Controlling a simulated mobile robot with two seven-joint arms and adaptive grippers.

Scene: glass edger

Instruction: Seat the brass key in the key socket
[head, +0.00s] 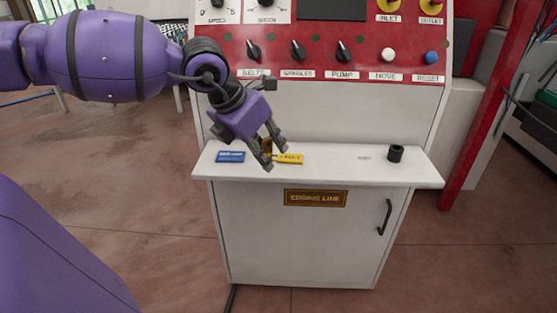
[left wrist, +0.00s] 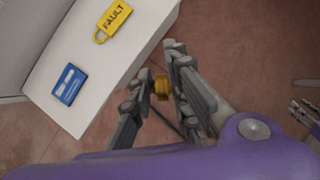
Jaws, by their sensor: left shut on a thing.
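My left gripper (head: 274,157) is over the front edge of the white shelf, pointing down. In the left wrist view, my left gripper (left wrist: 157,85) is shut on the brass key (left wrist: 161,87), of which only a short brass-coloured part shows between the fingers. In the head view a small bit of the brass key (head: 266,146) shows behind the fingers. A black upright cylinder (head: 395,153), seemingly the key socket, stands on the right part of the shelf, well apart from the gripper. Grey fingers, seemingly my right gripper (left wrist: 303,112), show at the right edge of the wrist view.
A yellow FAULT tag (head: 290,158) and a blue tag (head: 230,156) lie on the shelf (head: 330,173) near the gripper. The shelf is clear between the yellow tag and the cylinder. A red panel (head: 325,82) with knobs and buttons rises behind.

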